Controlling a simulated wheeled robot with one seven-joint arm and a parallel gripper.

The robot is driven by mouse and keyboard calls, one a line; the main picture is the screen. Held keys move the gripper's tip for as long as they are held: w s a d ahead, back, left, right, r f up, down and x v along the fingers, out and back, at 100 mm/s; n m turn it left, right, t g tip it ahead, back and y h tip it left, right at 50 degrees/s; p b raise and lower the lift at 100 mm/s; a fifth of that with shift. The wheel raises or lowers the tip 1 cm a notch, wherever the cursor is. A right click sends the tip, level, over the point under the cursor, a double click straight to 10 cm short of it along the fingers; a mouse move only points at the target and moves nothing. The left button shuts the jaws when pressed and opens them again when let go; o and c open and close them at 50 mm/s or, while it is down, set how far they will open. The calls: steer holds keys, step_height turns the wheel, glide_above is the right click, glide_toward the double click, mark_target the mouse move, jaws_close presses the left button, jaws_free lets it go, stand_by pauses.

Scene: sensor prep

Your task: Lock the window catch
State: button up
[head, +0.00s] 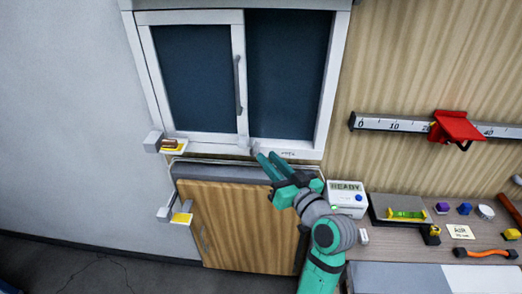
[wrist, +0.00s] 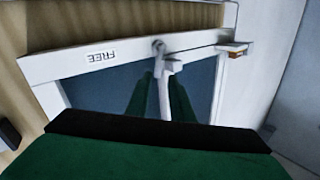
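The white-framed window (head: 240,70) has dark panes and a grey vertical handle (head: 238,85). The small grey window catch (head: 255,148) sits on the bottom rail near the middle stile. In the wrist view the catch (wrist: 160,48) shows as a round pivot with a pale lever beside the stile. An upside-down "FREE" label (wrist: 102,54) is on the rail beside it. My gripper (head: 264,154) is at the lower window frame, just below the catch. In the wrist view my gripper (wrist: 161,78) is open and empty, its green fingers either side of the stile. Contact with the catch cannot be told.
A white "READY" box (head: 346,197) and a bench (head: 375,235) with several small items stand right. A ruler rail (head: 395,124) carries a red clamp (head: 456,128).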

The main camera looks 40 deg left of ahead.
mark_target(258, 146)
steer(key=shift+x, duration=2.7)
steer(key=shift+c, duration=0.4)
steer(key=shift+w, duration=0.1)
jaws_close()
